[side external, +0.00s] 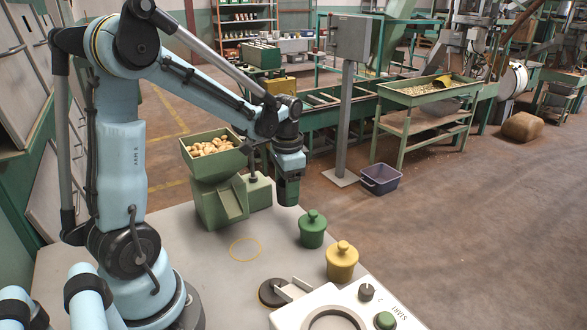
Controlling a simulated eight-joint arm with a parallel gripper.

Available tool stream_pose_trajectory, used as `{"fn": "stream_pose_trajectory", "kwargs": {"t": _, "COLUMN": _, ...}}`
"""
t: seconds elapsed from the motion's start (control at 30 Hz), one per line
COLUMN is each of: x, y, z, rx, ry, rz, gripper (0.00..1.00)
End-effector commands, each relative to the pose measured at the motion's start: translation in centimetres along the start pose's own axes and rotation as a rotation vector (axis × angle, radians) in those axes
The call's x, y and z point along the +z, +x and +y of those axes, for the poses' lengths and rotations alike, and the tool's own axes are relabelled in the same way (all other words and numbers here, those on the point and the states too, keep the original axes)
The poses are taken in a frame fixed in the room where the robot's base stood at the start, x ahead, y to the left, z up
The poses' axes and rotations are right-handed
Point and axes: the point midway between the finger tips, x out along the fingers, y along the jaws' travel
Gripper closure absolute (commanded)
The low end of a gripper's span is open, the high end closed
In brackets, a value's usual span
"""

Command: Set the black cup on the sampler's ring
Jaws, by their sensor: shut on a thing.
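My gripper (288,178) hangs over the bench, left of and above the green lidded pot. It is shut on a dark cylindrical thing, the black cup (287,198), held upright in the air; the fingers and cup are hard to tell apart. The sampler (391,299) is a white box with a black knob and a green button at the bottom edge. A round grey ring (308,323) on its top is partly cut off by the frame. A dark disc (268,293) with a pale bracket lies at its left side. The cup is well apart from both.
A green lidded pot (312,231) and a yellow lidded pot (342,264) stand on the bench right of my gripper. A green hopper (216,172) full of nuts stands behind left. A thin yellow circle (246,238) marks bare bench (225,282).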

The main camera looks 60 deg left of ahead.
Motion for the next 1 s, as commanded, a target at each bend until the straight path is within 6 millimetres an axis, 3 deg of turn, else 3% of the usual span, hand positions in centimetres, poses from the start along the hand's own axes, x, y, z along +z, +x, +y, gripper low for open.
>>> {"fn": "stream_pose_trajectory", "kwargs": {"t": 0.2, "x": 0.0, "y": -2.4, "z": -0.1, "rx": 0.000, "ry": 0.000, "rz": 0.000, "gripper": 0.74}}
{"fn": "stream_pose_trajectory", "kwargs": {"t": 0.47, "x": 0.1, "y": -4.1, "z": 0.3, "rx": 0.002, "ry": -0.021, "rz": 0.000, "gripper": 0.74}}
{"fn": "stream_pose_trajectory", "kwargs": {"t": 0.67, "x": 0.8, "y": -5.2, "z": 2.9, "rx": 0.007, "ry": -0.187, "rz": -0.003, "gripper": 0.74}}
{"fn": "stream_pose_trajectory", "kwargs": {"t": 1.0, "x": 3.8, "y": -6.7, "z": 9.2, "rx": 0.016, "ry": -0.651, "rz": -0.017, "gripper": 0.74}}
